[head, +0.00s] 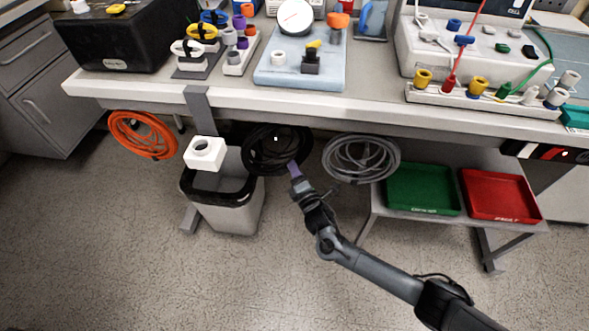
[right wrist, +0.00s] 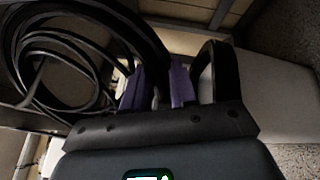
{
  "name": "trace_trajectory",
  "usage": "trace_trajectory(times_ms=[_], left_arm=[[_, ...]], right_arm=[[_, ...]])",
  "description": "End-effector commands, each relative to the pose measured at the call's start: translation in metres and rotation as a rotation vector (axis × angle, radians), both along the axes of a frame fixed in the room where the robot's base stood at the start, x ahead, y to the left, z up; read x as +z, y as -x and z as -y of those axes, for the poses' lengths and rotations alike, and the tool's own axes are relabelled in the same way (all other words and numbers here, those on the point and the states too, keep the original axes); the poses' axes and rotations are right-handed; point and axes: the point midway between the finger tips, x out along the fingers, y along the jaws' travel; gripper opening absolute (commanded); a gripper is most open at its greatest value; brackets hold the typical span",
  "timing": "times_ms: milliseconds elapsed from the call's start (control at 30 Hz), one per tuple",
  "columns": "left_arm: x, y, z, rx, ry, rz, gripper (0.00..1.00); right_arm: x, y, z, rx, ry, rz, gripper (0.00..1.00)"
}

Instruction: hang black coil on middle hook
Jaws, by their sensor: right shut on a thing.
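The black coil (head: 268,150) is below the front edge of the table, between an orange coil and a grey coil. My right gripper (head: 295,172) reaches up to its lower right side. In the right wrist view the purple fingers (right wrist: 160,88) are shut on a strand of the black coil (right wrist: 60,65), with loops spreading to the left. The middle hook is hidden behind the coil or too dark to make out, so I cannot tell whether the coil touches it. My left gripper is not in view.
The orange coil (head: 143,135) hangs at left and the grey coil (head: 361,158) at right. A bin (head: 232,213) with a black rim and a white block (head: 204,153) are below left. Green (head: 423,190) and red (head: 500,195) trays sit on a low shelf at right.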

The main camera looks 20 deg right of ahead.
Motion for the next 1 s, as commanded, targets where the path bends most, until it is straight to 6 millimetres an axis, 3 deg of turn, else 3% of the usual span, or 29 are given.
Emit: trace_trajectory(times_ms=[167, 200, 367, 767, 1000], left_arm=[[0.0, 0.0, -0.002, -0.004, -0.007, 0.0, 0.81], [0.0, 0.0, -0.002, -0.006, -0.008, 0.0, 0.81], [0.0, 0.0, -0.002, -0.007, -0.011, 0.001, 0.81], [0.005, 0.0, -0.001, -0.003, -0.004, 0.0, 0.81], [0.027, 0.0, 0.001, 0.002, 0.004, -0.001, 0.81]], right_arm=[[0.002, 0.0, 0.0, 0.0, -0.001, 0.003, 0.0], [0.002, 0.0, 0.0, 0.0, -0.001, 0.003, 0.33], [0.001, 0.0, 0.0, 0.0, -0.001, 0.002, 0.57], [0.0, 0.006, 0.0, 0.001, 0.001, -0.003, 0.57], [0.002, 0.039, -0.001, 0.001, 0.0, -0.003, 0.57]])
